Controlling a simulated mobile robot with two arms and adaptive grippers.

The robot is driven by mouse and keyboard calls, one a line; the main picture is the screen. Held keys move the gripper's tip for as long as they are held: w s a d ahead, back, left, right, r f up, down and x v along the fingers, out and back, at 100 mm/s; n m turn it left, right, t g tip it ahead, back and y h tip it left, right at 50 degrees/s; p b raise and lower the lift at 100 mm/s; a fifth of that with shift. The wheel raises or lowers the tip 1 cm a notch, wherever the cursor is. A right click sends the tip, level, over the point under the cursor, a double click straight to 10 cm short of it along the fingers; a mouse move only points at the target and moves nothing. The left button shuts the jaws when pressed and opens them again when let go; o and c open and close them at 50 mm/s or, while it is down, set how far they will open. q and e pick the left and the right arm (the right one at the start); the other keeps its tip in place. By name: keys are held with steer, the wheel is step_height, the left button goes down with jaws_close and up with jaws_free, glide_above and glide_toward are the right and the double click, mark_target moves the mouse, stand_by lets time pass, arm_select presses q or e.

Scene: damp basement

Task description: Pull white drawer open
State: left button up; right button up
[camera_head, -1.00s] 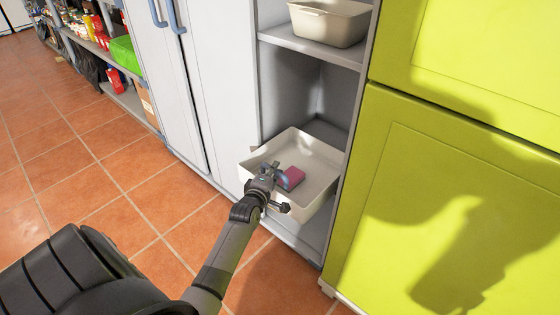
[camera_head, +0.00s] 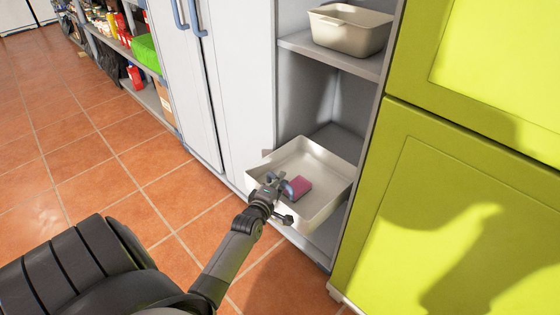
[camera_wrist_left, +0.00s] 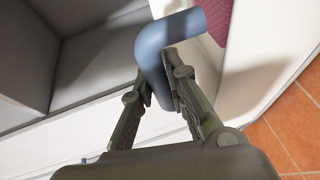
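The white drawer (camera_head: 328,170) is an open-topped bin at the bottom of a grey cabinet. Its front part sticks out past the cabinet's front. It holds a pink block (camera_head: 299,186), seen in part as a dark red surface in the left wrist view (camera_wrist_left: 216,16). A blue-grey curved handle (camera_wrist_left: 172,32) shows at the drawer's front side. My left gripper (camera_head: 274,184) is at this front side. In the left wrist view its fingers (camera_wrist_left: 158,82) close on the handle from both sides. My right gripper is in neither view.
Another white bin (camera_head: 350,30) stands on the shelf above. A yellow-green cabinet (camera_head: 450,190) stands close on the right, and white doors with blue handles (camera_head: 235,90) on the left. The tiled floor (camera_head: 90,150) in front is clear.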

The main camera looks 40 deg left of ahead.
arm_select(q)
steer(key=o, duration=0.4)
steer(key=shift+o, duration=0.2)
steer(key=v, duration=1.2)
